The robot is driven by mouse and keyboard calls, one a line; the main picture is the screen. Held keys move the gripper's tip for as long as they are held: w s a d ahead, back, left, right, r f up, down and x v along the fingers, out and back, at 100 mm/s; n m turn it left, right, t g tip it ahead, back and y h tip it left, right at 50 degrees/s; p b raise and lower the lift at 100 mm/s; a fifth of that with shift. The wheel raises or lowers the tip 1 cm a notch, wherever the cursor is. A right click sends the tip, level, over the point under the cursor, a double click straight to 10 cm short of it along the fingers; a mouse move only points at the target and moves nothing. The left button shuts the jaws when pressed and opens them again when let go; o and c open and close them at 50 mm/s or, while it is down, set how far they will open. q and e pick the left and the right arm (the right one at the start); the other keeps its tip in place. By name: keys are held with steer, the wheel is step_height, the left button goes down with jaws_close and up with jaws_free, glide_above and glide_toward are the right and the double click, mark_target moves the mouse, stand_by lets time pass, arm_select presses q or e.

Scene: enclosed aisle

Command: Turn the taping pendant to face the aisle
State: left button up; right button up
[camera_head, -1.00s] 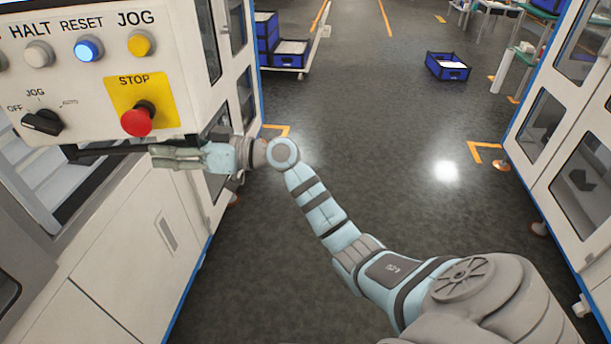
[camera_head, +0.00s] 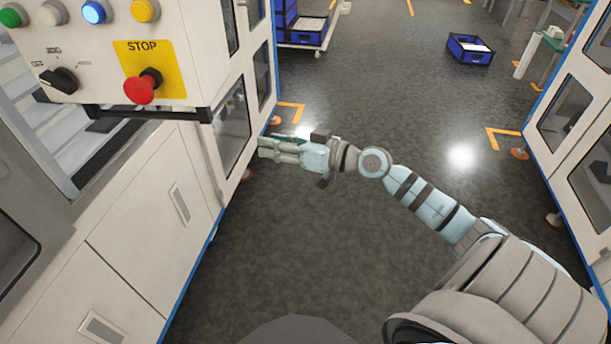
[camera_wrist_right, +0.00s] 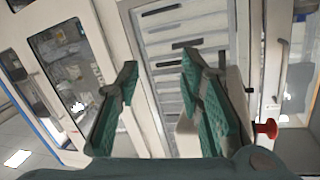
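The taping pendant (camera_head: 100,60) is a cream control box at the upper left of the head view. Its face, with green, white, blue and yellow buttons, a black selector knob (camera_head: 60,80) and a red stop button (camera_head: 140,90), points towards me. A dark bar (camera_head: 150,113) runs along its lower edge. My right gripper (camera_head: 263,147) is right of and below the pendant, apart from it, with its fingers pointing left. In the right wrist view its green fingers (camera_wrist_right: 158,65) are spread with nothing held between them; a red button (camera_wrist_right: 267,129) shows at the right. My left gripper is not in view.
White cabinets (camera_head: 150,190) stand along the left, below and beside the pendant. A machine with windows (camera_head: 570,110) bounds the aisle on the right. The dark floor (camera_head: 320,240) between is clear. A blue crate (camera_head: 470,50) and a cart (camera_head: 305,35) stand farther back.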

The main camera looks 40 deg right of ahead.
steer(key=s+d+f+m+g+h, duration=0.1)
steer(key=d+f+h, duration=0.1)
steer(key=f, duration=0.7)
steer(key=s+d+f+m+g+h, duration=0.1)
steer(key=d+f+m+h, duration=0.1)
steer(key=d+f, duration=0.3)
step_height(320, 180, down, 4)
steer(key=shift+r+h, duration=0.1)
steer(key=shift+h, duration=0.5)
